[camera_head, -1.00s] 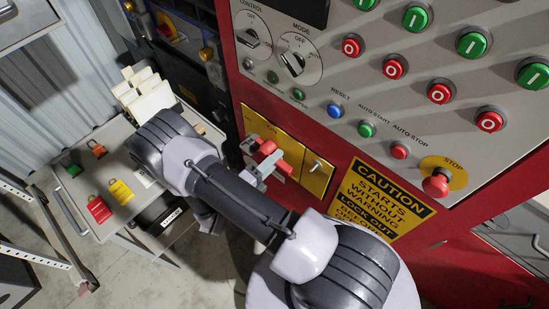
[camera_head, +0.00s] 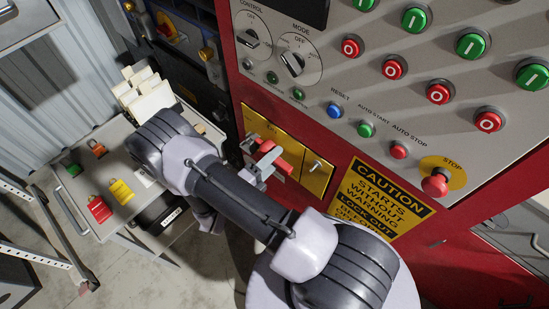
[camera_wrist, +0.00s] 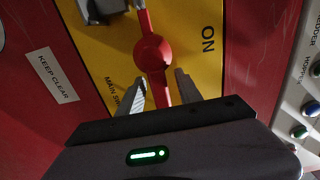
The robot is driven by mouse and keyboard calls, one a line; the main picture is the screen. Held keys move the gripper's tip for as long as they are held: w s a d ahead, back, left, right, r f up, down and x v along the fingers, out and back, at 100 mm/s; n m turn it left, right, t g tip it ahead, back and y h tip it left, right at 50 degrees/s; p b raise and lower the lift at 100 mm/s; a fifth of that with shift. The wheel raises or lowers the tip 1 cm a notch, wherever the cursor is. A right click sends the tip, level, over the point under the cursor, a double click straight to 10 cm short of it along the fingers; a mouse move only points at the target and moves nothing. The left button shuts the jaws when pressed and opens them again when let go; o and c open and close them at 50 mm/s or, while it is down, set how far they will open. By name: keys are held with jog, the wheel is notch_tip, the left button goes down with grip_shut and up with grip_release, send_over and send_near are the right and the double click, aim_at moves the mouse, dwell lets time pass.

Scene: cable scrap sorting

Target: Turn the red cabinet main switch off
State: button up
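The red main switch handle (camera_wrist: 152,52) sits on a yellow plate (camera_wrist: 95,55) marked "MAIN SW…" and "ON" in the wrist view. Its round hub is in the middle, with one arm running up and the other down toward my gripper. My gripper (camera_wrist: 158,92) is open, its two fingers on either side of the lower handle arm, with visible gaps. In the head view the handle (camera_head: 283,165) shows as a red bar on the yellow plate (camera_head: 318,179) of the red cabinet. My gripper (camera_head: 257,168) is in front of it and partly hides it.
The grey control panel with buttons (camera_head: 366,130) and a red stop button (camera_head: 435,184) is above right. A caution sign (camera_head: 378,198) is right of the switch. A cart (camera_head: 112,222) with red and yellow padlocks stands at left. A "KEEP CLEAR" label (camera_wrist: 56,75) is beside the plate.

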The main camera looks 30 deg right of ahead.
jog(key=p+v, duration=0.1)
jog(key=v, duration=1.6)
jog(key=shift+a, duration=0.2)
jog(key=shift+s, duration=0.1)
